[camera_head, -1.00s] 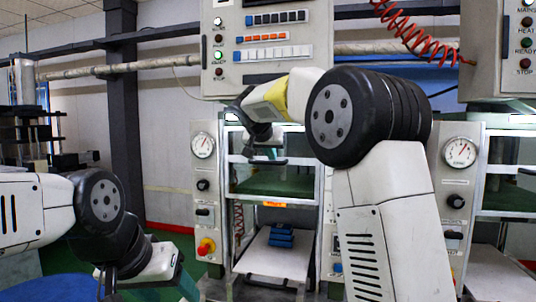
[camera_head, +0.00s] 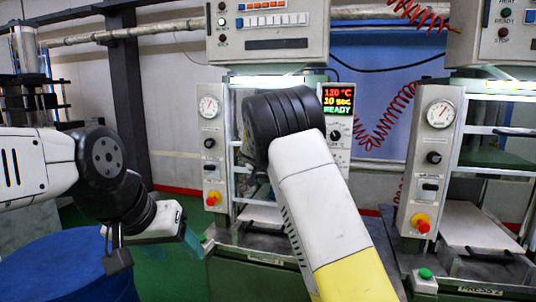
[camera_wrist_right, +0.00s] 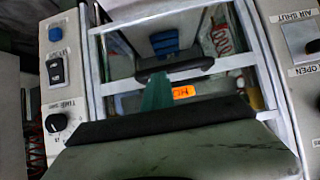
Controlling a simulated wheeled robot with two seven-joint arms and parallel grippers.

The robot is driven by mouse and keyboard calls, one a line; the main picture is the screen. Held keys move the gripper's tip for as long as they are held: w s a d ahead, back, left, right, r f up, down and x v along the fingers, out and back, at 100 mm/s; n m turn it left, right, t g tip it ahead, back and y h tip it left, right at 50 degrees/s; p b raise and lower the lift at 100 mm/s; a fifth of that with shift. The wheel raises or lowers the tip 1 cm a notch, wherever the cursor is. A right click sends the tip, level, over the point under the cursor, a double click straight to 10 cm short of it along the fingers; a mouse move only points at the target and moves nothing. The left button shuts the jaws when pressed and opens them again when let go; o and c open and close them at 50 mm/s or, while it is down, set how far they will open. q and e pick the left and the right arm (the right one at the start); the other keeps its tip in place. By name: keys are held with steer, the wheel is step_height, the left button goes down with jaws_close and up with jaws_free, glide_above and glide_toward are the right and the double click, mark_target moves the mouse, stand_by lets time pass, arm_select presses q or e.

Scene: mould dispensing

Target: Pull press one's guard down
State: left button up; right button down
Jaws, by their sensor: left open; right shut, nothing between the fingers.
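Press one (camera_head: 208,133) stands in the middle of the head view, mostly behind my right arm. Its guard is largely hidden there. In the right wrist view the guard's pale metal frame (camera_wrist_right: 232,62) crosses the picture and carries a dark handle (camera_wrist_right: 205,67). My right gripper (camera_wrist_right: 157,92) shows teal fingers, shut and empty, with the tips at the handle's near side; I cannot tell if they touch it. The right gripper is hidden in the head view. My left gripper (camera_head: 188,238) is open and empty at lower left, away from the press.
Blue pieces (camera_wrist_right: 163,42) and an orange label (camera_wrist_right: 183,92) show through the guard frame. Press two (camera_head: 440,150) stands at right with a red button. A display (camera_head: 338,101) reads 120 °C, 10 sec, READY. A blue round surface (camera_head: 60,270) lies at lower left.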

step_height(320, 180, down, 5)
steer(key=shift+d+r, duration=0.1)
steer(key=shift+d, duration=0.05)
stand_by(0.4)
